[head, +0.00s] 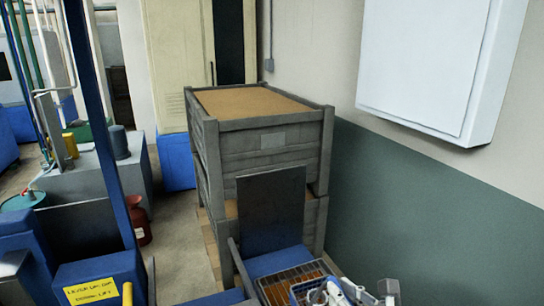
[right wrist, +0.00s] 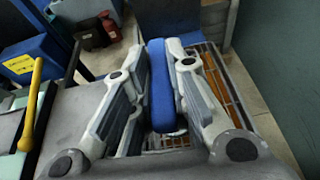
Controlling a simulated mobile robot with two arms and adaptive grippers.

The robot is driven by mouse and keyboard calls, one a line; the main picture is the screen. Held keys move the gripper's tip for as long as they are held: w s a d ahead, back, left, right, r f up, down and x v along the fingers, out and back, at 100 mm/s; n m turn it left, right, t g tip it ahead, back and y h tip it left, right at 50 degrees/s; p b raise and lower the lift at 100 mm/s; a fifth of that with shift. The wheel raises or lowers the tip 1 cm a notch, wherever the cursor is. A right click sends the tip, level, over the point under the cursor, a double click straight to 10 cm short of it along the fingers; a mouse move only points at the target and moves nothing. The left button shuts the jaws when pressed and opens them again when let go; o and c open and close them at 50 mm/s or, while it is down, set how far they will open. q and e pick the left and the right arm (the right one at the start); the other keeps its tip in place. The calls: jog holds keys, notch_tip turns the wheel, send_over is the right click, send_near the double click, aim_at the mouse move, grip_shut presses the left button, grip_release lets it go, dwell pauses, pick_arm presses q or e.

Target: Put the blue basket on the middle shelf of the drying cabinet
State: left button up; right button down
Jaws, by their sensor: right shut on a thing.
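The blue basket shows in part at the bottom of the head view (head: 302,288), and its blue bar shows in the right wrist view (right wrist: 162,88). My right gripper (head: 335,292) is at the bottom edge of the head view. In the right wrist view the gripper (right wrist: 160,75) has one finger on each side of the blue bar and is shut on it. Much of the basket is hidden by the gripper and cut off by the frame. My left gripper is not in view. No middle shelf of a drying cabinet can be made out.
A wire grid with orange-brown below it (head: 287,279) lies beside the gripper. A dark upright panel (head: 271,210) stands behind it. Stacked grey crates (head: 270,138) stand against the wall. A white box (head: 435,65) hangs at right. Some floor (head: 180,235) is clear at left.

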pick_arm(q)
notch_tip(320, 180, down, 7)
jog(key=b, duration=0.6)
pick_arm(e)
jog(key=w+d+r+m+h, duration=0.3)
jog(key=w, duration=0.1)
jog(key=shift+w+d+t+h, duration=0.15)
jog(key=shift+d+t+h, duration=0.15)
jog(key=shift+d+h, duration=0.1)
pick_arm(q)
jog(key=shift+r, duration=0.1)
pick_arm(e)
jog(key=shift+r, duration=0.1)
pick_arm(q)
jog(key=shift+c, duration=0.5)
pick_arm(e)
jog(key=shift+a, duration=0.1)
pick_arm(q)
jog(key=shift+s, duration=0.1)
